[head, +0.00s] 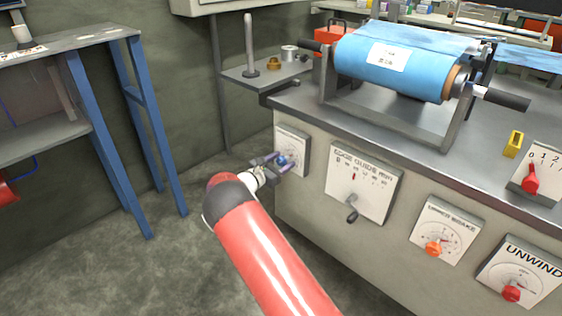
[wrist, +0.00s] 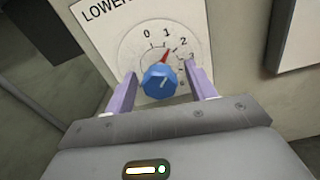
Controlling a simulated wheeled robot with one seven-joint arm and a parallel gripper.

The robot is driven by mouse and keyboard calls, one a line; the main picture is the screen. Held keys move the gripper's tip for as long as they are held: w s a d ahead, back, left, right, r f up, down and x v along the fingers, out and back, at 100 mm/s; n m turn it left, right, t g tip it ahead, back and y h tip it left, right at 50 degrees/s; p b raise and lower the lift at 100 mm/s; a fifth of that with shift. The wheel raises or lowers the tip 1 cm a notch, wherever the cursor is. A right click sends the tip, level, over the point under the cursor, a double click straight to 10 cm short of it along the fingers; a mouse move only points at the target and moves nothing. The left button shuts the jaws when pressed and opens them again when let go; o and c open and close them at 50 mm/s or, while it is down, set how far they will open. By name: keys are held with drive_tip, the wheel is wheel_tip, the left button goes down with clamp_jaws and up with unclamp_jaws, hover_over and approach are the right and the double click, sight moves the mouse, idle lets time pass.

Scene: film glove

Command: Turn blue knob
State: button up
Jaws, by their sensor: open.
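The blue knob (wrist: 160,80) sits on a white dial plate (wrist: 120,22) with numbers including 0, 1 and 2. A red pointer (wrist: 167,56) above the knob points between 1 and 2. In the head view the blue knob (head: 281,160) is on the left end of the machine's front panel. My gripper (wrist: 162,82) is open, with one purple finger on each side of the knob. Gaps show between the fingers and the knob, so it is not gripped. In the head view my gripper (head: 277,163) is at the dial, at the end of my red arm.
The grey machine bench (head: 400,135) carries a blue film roll (head: 395,65). To the right on its front are an edge guide plate (head: 363,185) with a dark lever, an orange knob (head: 433,248) and a red knob (head: 511,293). A blue-legged table (head: 95,140) stands left. Floor between is clear.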

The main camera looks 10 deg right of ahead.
drive_tip(key=c, duration=1)
drive_tip(key=shift+o, duration=0.2)
drive_tip(key=shift+f+m+b, duration=0.1)
drive_tip(key=shift+m+b, duration=0.2)
drive_tip(key=shift+b, duration=0.2)
drive_tip(key=shift+f+m+b, duration=0.15)
drive_tip(key=shift+m+b, duration=0.35)
drive_tip(key=shift+b, duration=0.4)
drive_tip(key=m+b, duration=0.3)
drive_tip(key=b, duration=0.2)
drive_tip(key=shift+f, duration=0.1)
drive_tip(key=m+b, duration=0.3)
drive_tip(key=b, duration=0.2)
drive_tip(key=shift+m, duration=0.4)
drive_tip(key=m+b, duration=0.2)
drive_tip(key=b, duration=0.1)
drive_tip(key=shift+r+m, duration=0.3)
